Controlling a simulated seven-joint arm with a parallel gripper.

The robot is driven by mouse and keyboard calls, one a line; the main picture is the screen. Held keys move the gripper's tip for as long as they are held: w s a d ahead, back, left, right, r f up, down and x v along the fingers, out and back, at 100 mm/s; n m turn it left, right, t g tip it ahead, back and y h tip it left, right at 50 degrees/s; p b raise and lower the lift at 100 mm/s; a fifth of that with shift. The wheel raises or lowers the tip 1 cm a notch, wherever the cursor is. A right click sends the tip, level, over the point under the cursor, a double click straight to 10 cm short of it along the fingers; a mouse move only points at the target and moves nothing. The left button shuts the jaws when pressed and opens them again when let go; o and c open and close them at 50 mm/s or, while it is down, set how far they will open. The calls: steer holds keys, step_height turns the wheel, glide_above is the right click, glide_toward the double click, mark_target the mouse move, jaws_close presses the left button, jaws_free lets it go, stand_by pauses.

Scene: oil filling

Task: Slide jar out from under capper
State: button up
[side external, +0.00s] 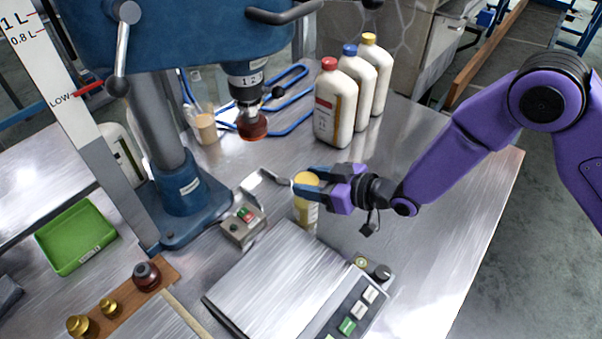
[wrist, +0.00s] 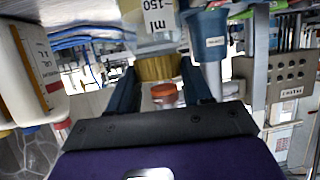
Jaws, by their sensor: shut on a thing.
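The jar (side external: 306,214) is a small clear container with pale yellow contents and a yellow lid. The blue capper (side external: 185,190) has a head with a red-brown end (side external: 252,127). Whether the jar's base touches the table is unclear.
A flat scale (side external: 275,275) lies in front of the jar. A control box (side external: 242,226) with a bent metal bracket (side external: 265,180) is at its left. White bottles (side external: 336,105) stand behind. A green tray (side external: 75,237) lies far left. The table's right side is clear.

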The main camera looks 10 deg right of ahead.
steer(key=shift+s+d, duration=1.15)
steer(key=shift+d, duration=0.05)
steer(key=o, duration=1.2)
steer(key=v, duration=1.2)
steer(key=shift+a+r, duration=0.1)
